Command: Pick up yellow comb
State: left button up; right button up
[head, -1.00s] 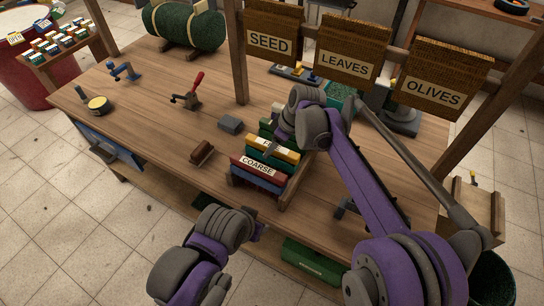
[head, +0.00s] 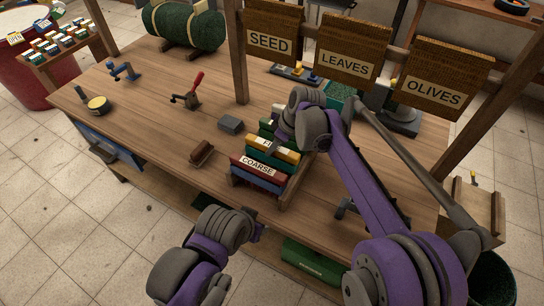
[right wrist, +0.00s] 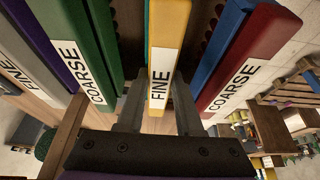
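The yellow comb (head: 288,156) stands in a row of coloured combs in a rack on the workbench, behind the red comb (head: 258,166) marked COARSE. In the right wrist view the yellow comb (right wrist: 162,55) is marked FINE. My right gripper (head: 270,149) is down at the yellow comb. In the right wrist view its two fingers (right wrist: 158,108) lie one on each side of the comb, with narrow gaps, so it looks open around it. My left gripper (head: 258,231) is low, off the bench's front edge; its fingers are too small to read.
Green combs (right wrist: 88,45) and a blue comb (right wrist: 222,45) stand close on either side. A brown brush (head: 201,153) and a grey block (head: 231,124) lie left of the rack.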

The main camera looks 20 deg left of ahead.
grip_shut()
dwell(0.9)
